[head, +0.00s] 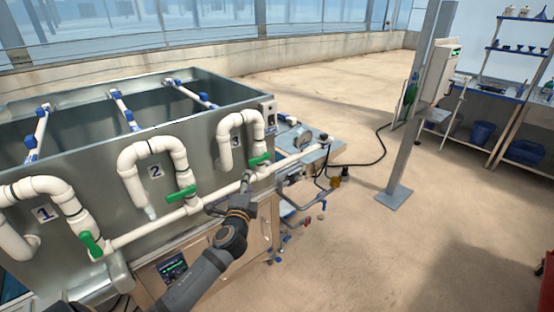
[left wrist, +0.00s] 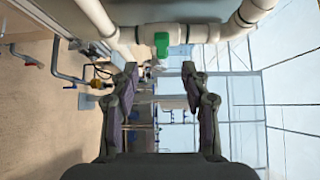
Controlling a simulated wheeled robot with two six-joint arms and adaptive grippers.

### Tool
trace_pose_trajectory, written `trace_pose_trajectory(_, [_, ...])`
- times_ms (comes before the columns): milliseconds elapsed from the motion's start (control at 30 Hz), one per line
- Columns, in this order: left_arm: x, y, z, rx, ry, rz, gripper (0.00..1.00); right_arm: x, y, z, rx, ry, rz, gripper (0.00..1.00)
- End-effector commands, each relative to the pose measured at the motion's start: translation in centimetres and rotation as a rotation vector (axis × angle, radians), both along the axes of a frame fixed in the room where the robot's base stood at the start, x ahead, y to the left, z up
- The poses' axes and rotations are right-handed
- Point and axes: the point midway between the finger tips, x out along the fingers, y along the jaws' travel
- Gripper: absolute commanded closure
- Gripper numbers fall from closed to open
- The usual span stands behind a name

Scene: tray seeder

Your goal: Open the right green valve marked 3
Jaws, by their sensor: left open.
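The green valve marked 3 (head: 259,160) is the rightmost of the green handles, on the white pipe right of the number 3 plate (head: 236,141). In the left wrist view its green handle (left wrist: 161,44) shows ahead, at the top middle. My left gripper (head: 246,180) is just below and left of that handle in the head view. In the left wrist view the two fingers (left wrist: 160,70) are spread apart, with the handle beyond their tips and nothing held between them. I cannot see them touch it. My right gripper is not in view.
Green valves 2 (head: 180,194) and 1 (head: 91,243) sit to the left on the same white piping, fixed to a metal tank (head: 225,96). A grey post (head: 408,120) rises from open floor at right.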

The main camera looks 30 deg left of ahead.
Motion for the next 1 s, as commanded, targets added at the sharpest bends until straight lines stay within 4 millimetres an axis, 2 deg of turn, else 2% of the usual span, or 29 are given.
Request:
trace_pose_trajectory(133, [0.2, 0.1, 0.3, 0.004, -0.004, 0.000, 0.53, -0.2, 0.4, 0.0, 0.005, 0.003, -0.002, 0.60])
trace_pose_trajectory(233, [1.1, 0.5, 0.4, 0.002, -0.003, 0.002, 0.53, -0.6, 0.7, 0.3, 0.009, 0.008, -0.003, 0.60])
trace_pose_trajectory(500, [6.4, 2.7, 0.4, -0.001, -0.004, 0.002, 0.53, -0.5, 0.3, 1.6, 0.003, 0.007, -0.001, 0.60])
trace_pose_trajectory(700, [9.1, 3.7, 0.2, 0.001, -0.002, 0.001, 0.53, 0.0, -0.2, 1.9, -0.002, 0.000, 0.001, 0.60])
trace_pose_trajectory(1000, [9.7, 4.0, 0.0, -0.001, -0.001, -0.001, 0.53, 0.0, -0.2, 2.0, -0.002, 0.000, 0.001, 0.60])
